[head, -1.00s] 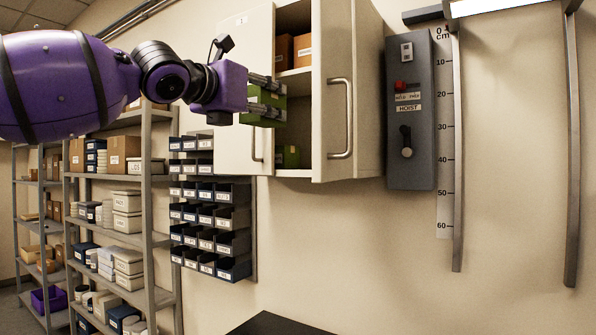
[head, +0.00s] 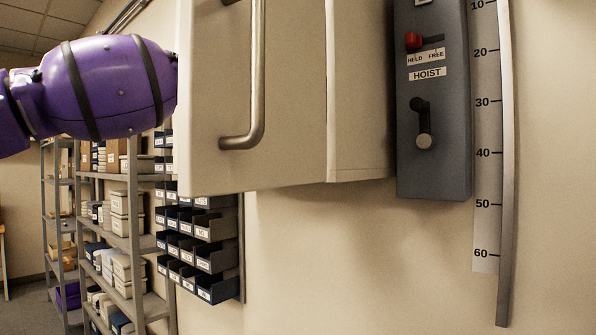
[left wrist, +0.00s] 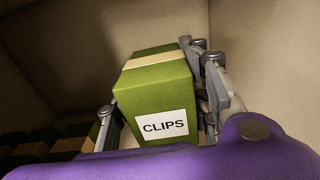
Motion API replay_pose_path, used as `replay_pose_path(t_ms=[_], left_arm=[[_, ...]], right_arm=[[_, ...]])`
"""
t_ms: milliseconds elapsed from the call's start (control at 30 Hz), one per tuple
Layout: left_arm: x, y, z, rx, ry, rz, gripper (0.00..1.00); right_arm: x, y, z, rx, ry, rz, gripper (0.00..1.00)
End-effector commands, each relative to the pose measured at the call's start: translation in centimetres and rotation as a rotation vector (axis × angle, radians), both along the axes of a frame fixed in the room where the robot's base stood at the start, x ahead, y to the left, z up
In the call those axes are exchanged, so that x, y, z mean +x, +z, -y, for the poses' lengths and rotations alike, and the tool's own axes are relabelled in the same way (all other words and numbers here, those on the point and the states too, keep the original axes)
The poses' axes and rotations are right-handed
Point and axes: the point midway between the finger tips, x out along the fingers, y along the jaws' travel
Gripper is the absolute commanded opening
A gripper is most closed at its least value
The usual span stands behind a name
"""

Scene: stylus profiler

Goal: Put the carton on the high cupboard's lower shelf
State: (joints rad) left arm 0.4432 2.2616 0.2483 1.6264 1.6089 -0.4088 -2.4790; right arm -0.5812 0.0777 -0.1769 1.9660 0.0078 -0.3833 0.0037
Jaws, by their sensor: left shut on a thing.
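The green carton (left wrist: 155,88), with a tan band and a white CLIPS label, fills the middle of the left wrist view. My left gripper (left wrist: 158,80) is shut on it, with a finger on either side. Pale walls around it look like the inside of the high cupboard (head: 358,110). In the head view the cupboard's open door (head: 225,165) hides my left gripper, the carton and the shelves. Whether the carton touches the lower shelf cannot be told. My right gripper is not in view.
Dark green boxes with tan bands (left wrist: 62,145) sit low at the left in the left wrist view. A grey hoist box (head: 432,110) and a scale (head: 484,160) are right of the cupboard. Bins (head: 205,255) and shelving (head: 135,235) stand below left.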

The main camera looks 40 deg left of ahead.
Motion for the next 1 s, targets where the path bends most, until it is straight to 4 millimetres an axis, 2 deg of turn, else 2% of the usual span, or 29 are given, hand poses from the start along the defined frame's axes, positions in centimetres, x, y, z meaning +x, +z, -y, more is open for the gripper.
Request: replay_pose_path(t_ms=[67, 133, 433, 633, 800, 1000], left_arm=[[-0.1, 0.0, 0.1, 0.000, -0.001, 0.004, 0.09], [0.0, -0.7, 0.0, -0.001, -0.001, 0.001, 0.09], [0.0, -5.4, 0.2, -0.003, -0.005, 0.001, 0.09], [-0.2, -6.5, 0.0, -0.002, -0.002, 0.004, 0.09], [-0.3, -8.1, 0.0, -0.005, -0.004, 0.005, 0.09], [-0.3, -9.4, 0.0, -0.002, -0.002, 0.007, 0.09]], right_arm=[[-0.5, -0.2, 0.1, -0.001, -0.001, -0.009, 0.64], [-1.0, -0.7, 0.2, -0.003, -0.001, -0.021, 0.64], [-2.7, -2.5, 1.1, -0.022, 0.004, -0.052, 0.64], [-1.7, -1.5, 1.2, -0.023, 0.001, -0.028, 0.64], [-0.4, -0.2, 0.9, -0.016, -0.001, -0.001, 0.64], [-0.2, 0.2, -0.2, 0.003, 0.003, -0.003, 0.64]])
